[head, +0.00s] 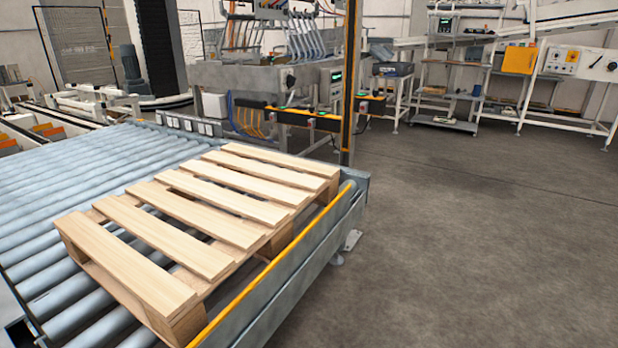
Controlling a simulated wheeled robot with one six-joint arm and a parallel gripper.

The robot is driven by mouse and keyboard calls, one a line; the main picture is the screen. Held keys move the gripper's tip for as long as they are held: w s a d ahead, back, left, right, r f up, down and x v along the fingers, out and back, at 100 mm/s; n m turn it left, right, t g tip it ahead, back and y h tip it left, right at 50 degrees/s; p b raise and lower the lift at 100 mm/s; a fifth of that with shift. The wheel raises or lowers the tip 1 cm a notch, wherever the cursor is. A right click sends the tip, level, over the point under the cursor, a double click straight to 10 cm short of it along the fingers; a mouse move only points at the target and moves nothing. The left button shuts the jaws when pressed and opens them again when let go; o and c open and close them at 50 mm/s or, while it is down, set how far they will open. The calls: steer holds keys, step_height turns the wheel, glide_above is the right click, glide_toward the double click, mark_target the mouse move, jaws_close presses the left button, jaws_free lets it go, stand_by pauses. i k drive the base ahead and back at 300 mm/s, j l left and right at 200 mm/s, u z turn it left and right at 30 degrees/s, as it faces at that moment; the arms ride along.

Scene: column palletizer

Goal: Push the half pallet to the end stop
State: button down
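The half pallet (190,215) is light wood with several top slats. It lies flat on the grey roller conveyor (45,200), at the conveyor's right side. Its long right side runs close along a yellow-orange rail (275,262) on the conveyor's side frame. Its far end is near a grey plate at the conveyor's far right corner (357,181); I cannot tell whether they touch or whether that plate is the end stop. My gripper is not in view.
A black and yellow post (349,85) stands just beyond the conveyor's far right corner. Grey machinery (270,80) stands behind. Bare floor (480,240) to the right is clear. Shelves (450,85) and a white machine (580,65) stand at the back right.

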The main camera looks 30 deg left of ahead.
mark_target(171, 306)
steer(key=i+j+u, duration=0.15)
steer(key=i+u, duration=0.2)
steer(key=u, duration=0.15)
steer(key=i+u, duration=0.75)
steer(key=u, duration=1.15)
steer(key=l, duration=0.1)
